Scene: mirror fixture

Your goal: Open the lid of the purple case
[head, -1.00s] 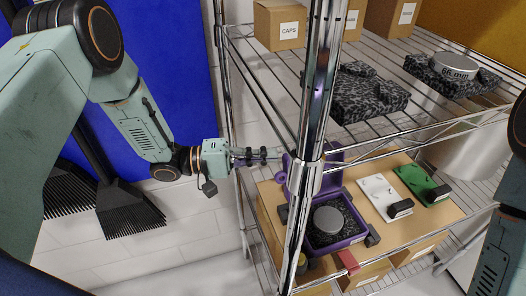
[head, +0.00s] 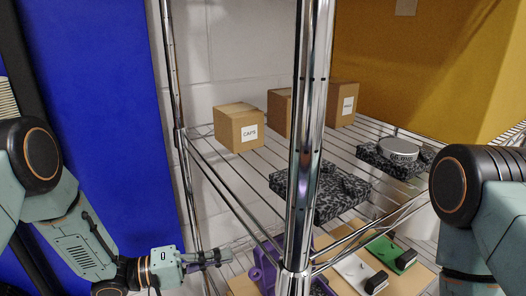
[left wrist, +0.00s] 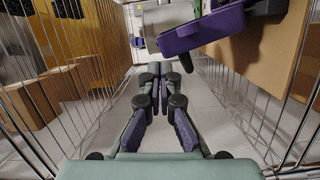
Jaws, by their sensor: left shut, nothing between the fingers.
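The purple case (head: 265,268) is cut off by the bottom of the head view. Its purple lid stands raised beside the front rack post, and its inside is mostly out of the picture. In the left wrist view, part of the case (left wrist: 205,34) shows above and to the right of my fingers. My left gripper (head: 226,257) is left of the case in the head view, apart from it, shut and empty. Its fingertips also show in the left wrist view (left wrist: 160,70). My right arm shows at the right, but its gripper is out of view.
A chrome rack post (head: 303,150) stands in front of the case. The wire shelf (head: 225,170) above holds cardboard boxes (head: 238,127), black speckled foam blocks (head: 325,190) and a grey disc (head: 398,149). White (head: 352,270) and green (head: 385,250) plates lie right of the case.

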